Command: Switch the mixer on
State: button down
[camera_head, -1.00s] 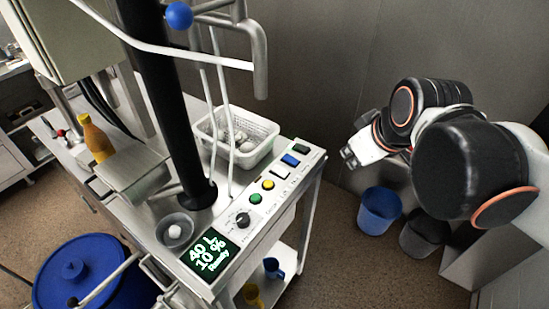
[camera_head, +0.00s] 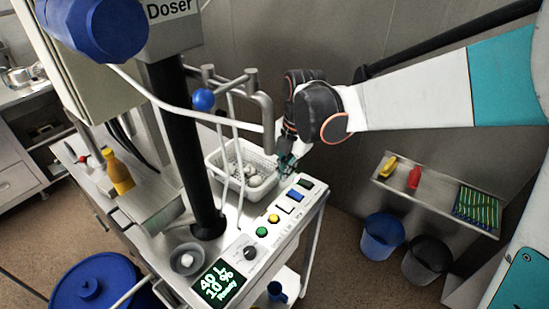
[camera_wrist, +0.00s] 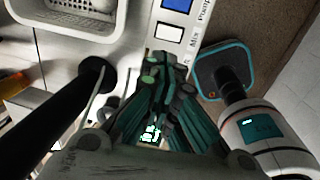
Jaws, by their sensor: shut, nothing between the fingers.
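The control panel (camera_head: 236,262) runs along the front edge of the steel machine table. The white button (camera_head: 285,208) also shows in the wrist view (camera_wrist: 168,33), beside a partly hidden label that seems to start "Mix". The blue button (camera_head: 295,195) is beside it, labelled like "Pump". My gripper (camera_head: 287,166) is shut and empty, near the panel's far end by the basket. In the wrist view its fingers hide the nearer buttons.
A white perforated basket (camera_head: 262,188) with pale round items stands behind the panel. A black column (camera_head: 183,150) and bent steel pipes (camera_head: 262,100) rise left of my gripper. A wall shelf (camera_head: 430,203) and two bins are at right.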

aim_at(279, 205)
jog(key=f+b, duration=0.1)
jog(key=f, duration=0.3)
jog(key=a+f, duration=0.1)
jog(key=f, duration=0.4)
jog(key=w+f+b, duration=0.1)
jog(key=f, duration=0.3)
jog(key=shift+w+a+f+b, duration=0.1)
jog(key=shift+a+f+b, duration=0.15)
jog(key=shift+f+b, duration=0.15)
jog(key=shift+f, duration=0.1)
jog(key=shift+w+a+f+g+h+b, duration=0.25)
jog(key=shift+f+g+h+b, duration=0.15)
jog(key=shift+f+b, duration=0.25)
jog(key=shift+s+r+b, duration=0.15)
jog(key=shift+b, duration=0.3)
jog(key=shift+a, duration=0.1)
